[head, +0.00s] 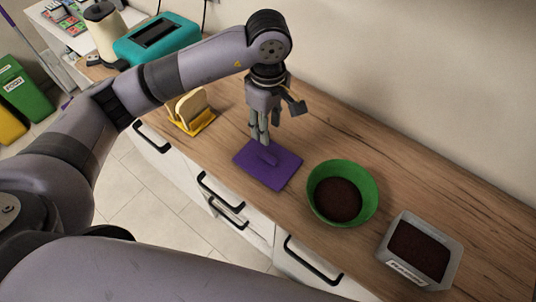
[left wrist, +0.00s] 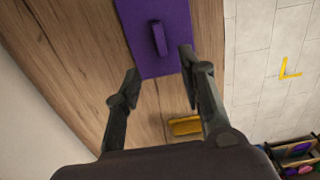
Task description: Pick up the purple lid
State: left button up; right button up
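The purple lid (head: 279,172) is a flat rectangular plate with a raised bar handle, lying on the wooden counter. It also shows in the left wrist view, where its handle (left wrist: 159,38) stands up near the middle of the plate. My left gripper (head: 260,138) points down just above the lid, close to the handle. In the left wrist view the left gripper's (left wrist: 158,68) fingers are wide apart with nothing between them, and the handle lies beyond the fingertips. I cannot tell whether a fingertip touches the lid. My right gripper is not in view.
A green bowl (head: 321,207) with dark contents stands right of the lid, then a grey container (head: 452,262) with similar contents. A yellow holder (head: 197,126) with bread slices and a teal toaster (head: 183,36) stand to the left. The wall runs behind the wooden counter (head: 345,128).

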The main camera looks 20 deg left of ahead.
pick_arm(q)
jog(key=p, duration=0.2)
send_over(268, 155)
notch_tip(268, 155, down, 6)
jog(key=shift+f, duration=0.25)
notch_tip(268, 155, down, 5)
jog(key=shift+r+p, duration=0.1)
jog(key=shift+p, duration=0.95)
jog(key=shift+f, duration=0.3)
jog(key=shift+c, duration=0.4)
grip_shut()
